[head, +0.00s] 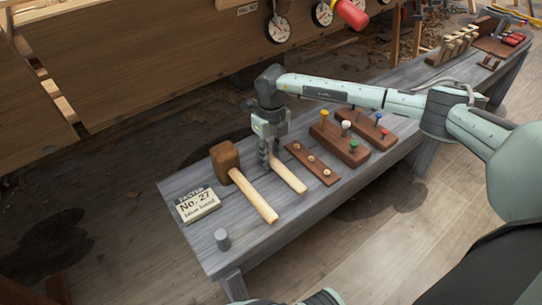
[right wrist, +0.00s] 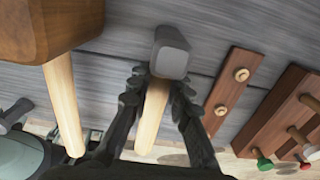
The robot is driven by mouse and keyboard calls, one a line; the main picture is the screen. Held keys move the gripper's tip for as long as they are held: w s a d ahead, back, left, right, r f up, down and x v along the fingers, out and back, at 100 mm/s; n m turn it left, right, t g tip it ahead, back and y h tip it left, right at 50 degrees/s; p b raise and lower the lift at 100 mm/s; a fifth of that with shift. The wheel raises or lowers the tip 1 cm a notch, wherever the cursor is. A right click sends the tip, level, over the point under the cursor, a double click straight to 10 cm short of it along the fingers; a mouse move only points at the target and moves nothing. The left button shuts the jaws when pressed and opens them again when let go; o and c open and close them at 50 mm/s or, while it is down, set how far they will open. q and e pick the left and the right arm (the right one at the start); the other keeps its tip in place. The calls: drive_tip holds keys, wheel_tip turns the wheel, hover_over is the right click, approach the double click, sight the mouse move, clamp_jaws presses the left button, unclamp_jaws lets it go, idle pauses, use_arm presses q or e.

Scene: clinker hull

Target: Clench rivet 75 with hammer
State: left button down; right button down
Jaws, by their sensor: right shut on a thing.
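The hammer's pale wooden handle (head: 290,175) lies over the grey bench, running toward its front. Its grey metal head (right wrist: 172,52) shows in the right wrist view, but my gripper hides it in the head view. My right gripper (head: 264,152) points down and is shut on the hammer, with its dark fingers on both sides of the handle just below the head. The hammer is at or close to the bench top; I cannot tell if it touches. The wooden hull (head: 140,50) stands behind, and I cannot make out rivet 75 on it.
On the bench (head: 210,260) lie a wooden mallet (head: 254,196), a sign reading No. 27 (head: 197,205), a small grey cylinder (head: 222,240), a brown strip (head: 312,163) and racks of coloured-topped tools (head: 340,140). Round dials (head: 279,29) and a red cylinder (head: 351,14) are near the hull.

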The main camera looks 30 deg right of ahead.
drive_tip(key=shift+w+r, duration=0.1)
drive_tip(key=shift+r, duration=0.1)
idle(0.5)
drive_tip(key=shift+r+p, duration=0.4)
drive_tip(key=shift+r, duration=0.1)
wheel_tip(320, 180, up, 8)
drive_tip(key=p, duration=0.5)
drive_tip(key=shift+p, duration=0.4)
drive_tip(key=c, duration=2.1)
unclamp_jaws()
clamp_jaws()
